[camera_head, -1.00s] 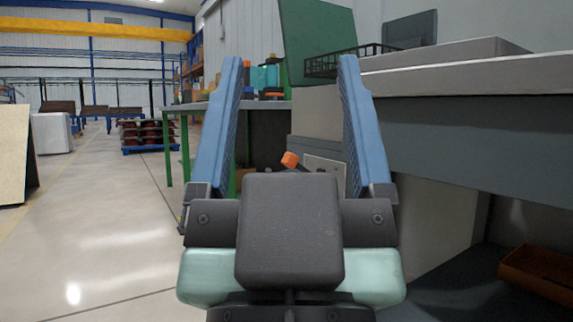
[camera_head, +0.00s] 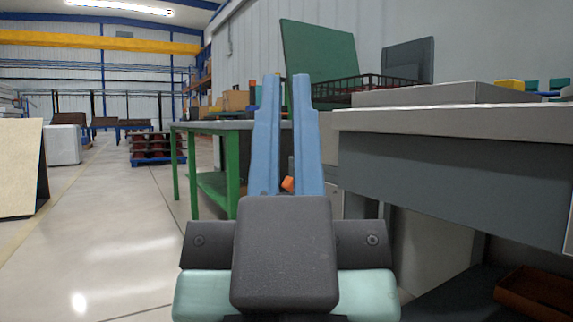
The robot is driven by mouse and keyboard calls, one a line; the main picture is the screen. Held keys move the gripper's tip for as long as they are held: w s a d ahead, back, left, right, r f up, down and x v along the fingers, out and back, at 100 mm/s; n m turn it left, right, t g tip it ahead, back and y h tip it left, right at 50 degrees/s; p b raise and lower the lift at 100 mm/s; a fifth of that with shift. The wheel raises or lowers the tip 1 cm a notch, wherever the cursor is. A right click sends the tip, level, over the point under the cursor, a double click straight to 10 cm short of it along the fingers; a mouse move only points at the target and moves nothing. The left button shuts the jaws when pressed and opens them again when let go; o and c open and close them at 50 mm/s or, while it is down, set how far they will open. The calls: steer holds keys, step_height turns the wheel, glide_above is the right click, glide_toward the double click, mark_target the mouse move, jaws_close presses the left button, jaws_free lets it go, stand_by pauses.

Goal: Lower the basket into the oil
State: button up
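A dark, reddish wire basket (camera_head: 388,83) sits at the back of the grey counter, right of my gripper. My gripper (camera_head: 286,77) points forward, its two blue fingers nearly together with a narrow gap between them. A small orange knob (camera_head: 288,184) shows in that gap, low near the finger bases. The fingers cover its sides and the rest of its rod. I cannot tell whether they touch it or it is beyond them. The basket is apart from the fingers. No oil surface can be seen from this angle.
The grey counter (camera_head: 440,121) fills the right side. A green board (camera_head: 318,60) stands behind the basket. A green workbench (camera_head: 205,125) stands left of my gripper. A rusty bin (camera_head: 535,292) is low at the right.

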step_height(320, 180, up, 67)
steer(key=p, duration=6.5)
jaws_close()
steer(key=shift+f, duration=0.1)
